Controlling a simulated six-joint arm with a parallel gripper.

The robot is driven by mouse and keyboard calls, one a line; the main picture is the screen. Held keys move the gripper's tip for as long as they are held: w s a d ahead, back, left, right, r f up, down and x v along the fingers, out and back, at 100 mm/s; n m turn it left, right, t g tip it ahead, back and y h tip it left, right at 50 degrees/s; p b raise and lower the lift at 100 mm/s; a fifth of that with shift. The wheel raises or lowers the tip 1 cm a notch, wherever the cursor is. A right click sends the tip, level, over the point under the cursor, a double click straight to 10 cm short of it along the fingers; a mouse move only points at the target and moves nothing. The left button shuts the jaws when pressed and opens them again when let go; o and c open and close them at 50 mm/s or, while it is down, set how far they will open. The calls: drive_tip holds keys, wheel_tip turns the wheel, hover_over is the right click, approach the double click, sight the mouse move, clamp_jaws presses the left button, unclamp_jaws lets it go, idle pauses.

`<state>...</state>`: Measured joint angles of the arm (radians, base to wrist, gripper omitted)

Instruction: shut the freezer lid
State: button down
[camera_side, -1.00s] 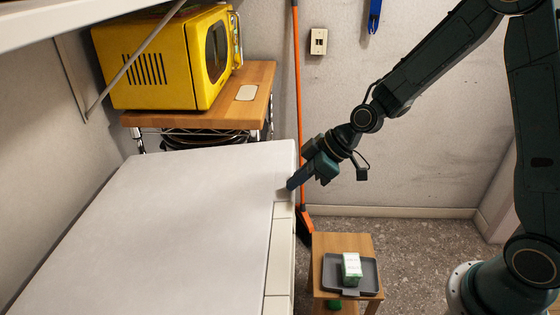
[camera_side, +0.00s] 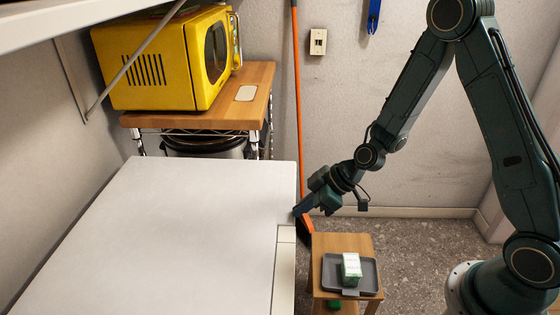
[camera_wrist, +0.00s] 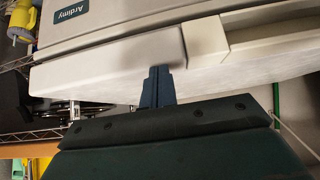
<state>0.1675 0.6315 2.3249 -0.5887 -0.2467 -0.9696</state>
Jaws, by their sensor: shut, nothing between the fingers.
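The freezer lid (camera_side: 170,230) is a broad white panel at the lower left of the side view. It lies nearly flat over the freezer. My gripper (camera_side: 298,211) is shut and empty, with its fingertips at the lid's right edge, by the notched corner. In the wrist view my gripper (camera_wrist: 157,76) shows at the pale lid edge (camera_wrist: 110,75), beside the handle recess. The freezer body (camera_wrist: 130,15) with its "Ardimy" label lies past a thin dark seam. I cannot tell whether a small gap remains there, or whether the fingertips touch the lid.
A yellow microwave (camera_side: 165,60) stands on a wood-topped rack (camera_side: 205,110) behind the freezer. An orange broom (camera_side: 296,100) leans on the wall. A small wooden stool (camera_side: 325,245) holds a grey tray (camera_side: 368,275) with a green-and-white box (camera_side: 350,268), below my arm.

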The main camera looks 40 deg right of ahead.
drive_tip(key=shift+s+f, duration=0.2)
drive_tip(key=shift+f, duration=0.35)
drive_tip(key=w+a+r+v, duration=0.1)
drive_tip(key=w+r+v, duration=0.1)
drive_tip(key=v, duration=1.1)
drive_tip(key=shift+s+r, duration=0.2)
drive_tip(key=shift+r, duration=0.1)
drive_tip(key=shift+a, duration=0.1)
